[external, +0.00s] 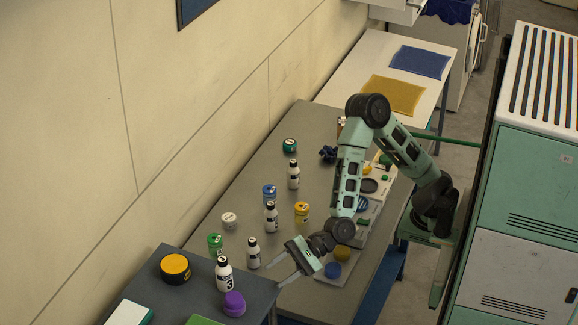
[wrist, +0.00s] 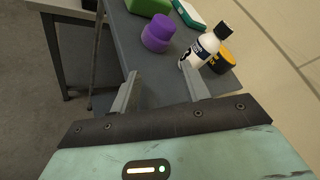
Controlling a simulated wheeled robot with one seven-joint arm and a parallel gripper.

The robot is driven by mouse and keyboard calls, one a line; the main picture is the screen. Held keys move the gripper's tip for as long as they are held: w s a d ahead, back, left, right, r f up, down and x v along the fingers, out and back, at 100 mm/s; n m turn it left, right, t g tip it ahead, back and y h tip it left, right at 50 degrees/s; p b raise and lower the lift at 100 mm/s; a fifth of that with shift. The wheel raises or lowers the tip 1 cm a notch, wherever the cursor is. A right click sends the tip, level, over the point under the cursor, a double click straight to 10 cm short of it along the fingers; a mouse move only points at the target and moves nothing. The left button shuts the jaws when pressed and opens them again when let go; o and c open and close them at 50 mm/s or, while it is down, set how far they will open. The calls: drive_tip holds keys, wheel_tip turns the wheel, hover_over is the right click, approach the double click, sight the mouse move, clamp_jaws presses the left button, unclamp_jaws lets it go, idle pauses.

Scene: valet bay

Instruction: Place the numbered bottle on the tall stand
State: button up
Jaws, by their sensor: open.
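A white bottle with a black cap and a dark number-like mark (external: 223,273) stands upright on a dark grey table or stand (external: 180,294) at the lower left. In the wrist view this bottle (wrist: 200,50) appears just beyond the right finger's tip, apparently apart from it. My gripper (external: 273,275) is open and empty, beside the dark surface's edge and right of the bottle. Its two fingers (wrist: 160,72) show in the wrist view with nothing between them. Similar white bottles (external: 253,252), (external: 270,217), (external: 293,175) stand on the grey bench; their marks are too small to read.
A purple jar (external: 233,304) and a yellow-topped black tin (external: 175,268) stand near the bottle, with green items beside them. The grey bench (external: 240,190) holds several cans and jars. A wall runs along the left; green cabinets (external: 525,190) stand at right.

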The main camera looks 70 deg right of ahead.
drive_tip(key=s+d+f+n+g+h, duration=0.2)
drive_tip(key=s+d+n+h, duration=0.2)
drive_tip(key=d+n, duration=0.4)
drive_tip(key=s+d+f+n+g+h, duration=0.2)
drive_tip(key=d+n, duration=0.6)
drive_tip(key=d, duration=0.4)
drive_tip(key=s+d+f+n+g+h, duration=0.2)
drive_tip(key=s+d+n+g+h, duration=0.2)
drive_tip(key=s+d+n, duration=0.3)
drive_tip(key=s+d+h, duration=0.1)
drive_tip(key=d, duration=0.3)
drive_tip(key=shift+s+f+n+h, duration=0.2)
drive_tip(key=shift+s+n+h, duration=0.05)
drive_tip(key=shift+n+h, duration=0.15)
